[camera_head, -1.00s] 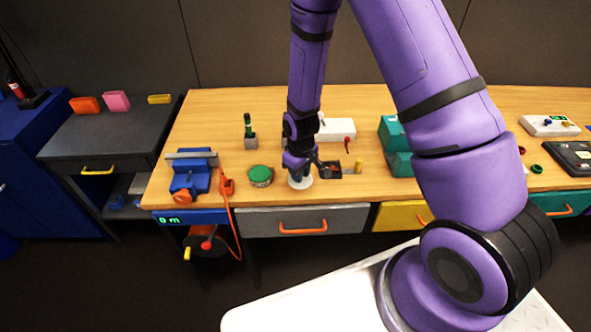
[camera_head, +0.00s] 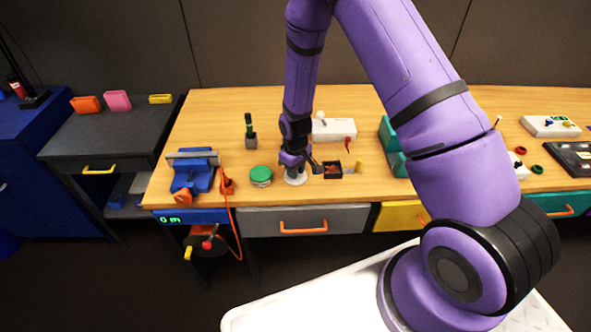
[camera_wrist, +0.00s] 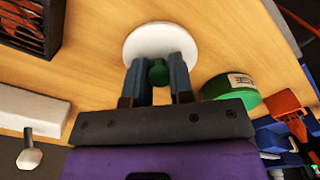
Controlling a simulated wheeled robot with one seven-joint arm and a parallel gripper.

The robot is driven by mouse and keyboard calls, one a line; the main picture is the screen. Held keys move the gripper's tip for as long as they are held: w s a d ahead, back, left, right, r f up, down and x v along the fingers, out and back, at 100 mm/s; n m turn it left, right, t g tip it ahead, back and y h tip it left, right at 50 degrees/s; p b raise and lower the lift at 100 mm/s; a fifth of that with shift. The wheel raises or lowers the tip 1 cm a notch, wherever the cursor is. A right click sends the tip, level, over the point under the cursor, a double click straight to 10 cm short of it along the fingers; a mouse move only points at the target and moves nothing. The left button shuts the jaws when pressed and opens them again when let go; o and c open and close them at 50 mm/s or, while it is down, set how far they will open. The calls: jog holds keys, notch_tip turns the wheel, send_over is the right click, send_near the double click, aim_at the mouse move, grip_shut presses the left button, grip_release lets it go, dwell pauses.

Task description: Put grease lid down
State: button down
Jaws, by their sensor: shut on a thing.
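My gripper (camera_wrist: 159,82) is shut on a small green knob (camera_wrist: 158,72) at the centre of a white round disc, which looks like the grease lid (camera_wrist: 150,38). In the head view the lid (camera_head: 296,180) shows as a white disc under my gripper (camera_head: 294,172), low over the front half of the wooden bench. I cannot tell whether it touches the bench top. A green-topped tin (camera_head: 261,176) stands just left of the lid, apart from it; the tin also shows in the wrist view (camera_wrist: 232,90). My gripper hides part of the lid.
A small dark open box (camera_head: 332,170) is close on the right of the lid. A blue vise (camera_head: 190,176) stands farther left, past an orange-corded item. A white box (camera_head: 335,129) lies behind. The bench's front edge (camera_head: 300,206) is near.

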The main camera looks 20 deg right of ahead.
jog(key=shift+f, duration=0.1)
jog(key=c, duration=1)
grip_release()
jog(key=s+d+r+m+t, duration=0.1)
jog(key=s+r, duration=0.2)
jog(key=r, duration=0.9)
jog(key=s+d+r+m+t, duration=0.1)
jog(key=s+d+r, duration=0.15)
jog(key=r, duration=0.95)
jog(key=s+r+t, duration=0.1)
jog(key=s+r, duration=0.2)
jog(key=r, duration=1)
jog(key=s+d+r+m+t, duration=0.1)
jog(key=s+r, duration=0.4)
jog(key=s, duration=0.5)
jog(key=s+d+r+m+t, duration=0.1)
jog(key=s+d+r+m, duration=0.1)
jog(key=s+r, duration=0.4)
jog(key=s, duration=0.4)
jog(key=shift+s+d+r, duration=0.15)
jog(key=shift+s+d, duration=0.05)
jog(key=shift+s, duration=0.2)
